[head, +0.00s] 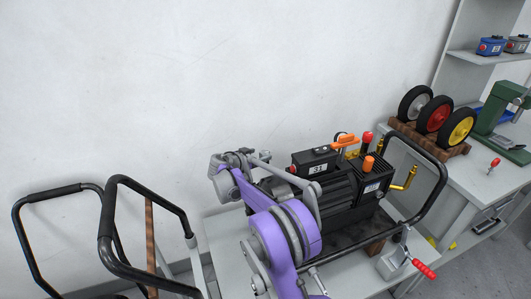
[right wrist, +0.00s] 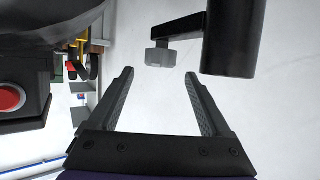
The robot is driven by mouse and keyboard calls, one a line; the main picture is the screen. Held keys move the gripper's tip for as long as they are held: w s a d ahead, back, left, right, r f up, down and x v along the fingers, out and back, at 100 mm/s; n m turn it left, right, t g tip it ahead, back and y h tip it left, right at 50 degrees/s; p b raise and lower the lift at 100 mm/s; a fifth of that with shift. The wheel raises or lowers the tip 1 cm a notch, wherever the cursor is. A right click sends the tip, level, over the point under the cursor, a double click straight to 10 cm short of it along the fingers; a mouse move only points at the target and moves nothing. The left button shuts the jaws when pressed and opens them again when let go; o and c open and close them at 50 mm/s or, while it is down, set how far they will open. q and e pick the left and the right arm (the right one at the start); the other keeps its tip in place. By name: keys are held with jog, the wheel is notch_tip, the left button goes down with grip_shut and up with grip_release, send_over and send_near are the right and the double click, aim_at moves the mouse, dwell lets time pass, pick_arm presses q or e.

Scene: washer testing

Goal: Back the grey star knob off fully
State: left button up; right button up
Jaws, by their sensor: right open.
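The grey knob (right wrist: 160,57) shows in the right wrist view on a thin black arm beside a thick black cylinder (right wrist: 228,40). My right gripper (right wrist: 159,75) is open and empty. Its two dark fingers lie on either side of the knob's line, with the knob just beyond the tips and apparently untouched. In the head view my right gripper (head: 241,153) is small, at the left end of the black pressure washer (head: 340,190). I cannot make out the knob there. My left gripper is out of view.
A black box with a red button (right wrist: 10,97) stands close to the left of the fingers. A black tube handle (head: 437,165) is at the washer's right. Wheels on a wooden rack (head: 459,150) stand on the right bench. Other black handles (head: 105,225) are at left.

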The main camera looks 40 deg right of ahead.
aim_at(265, 153)
jog(key=x, duration=0.5)
jog(key=shift+w+d+f, duration=0.15)
jog(key=shift+d+f, duration=0.05)
jog(key=shift+d, duration=0.05)
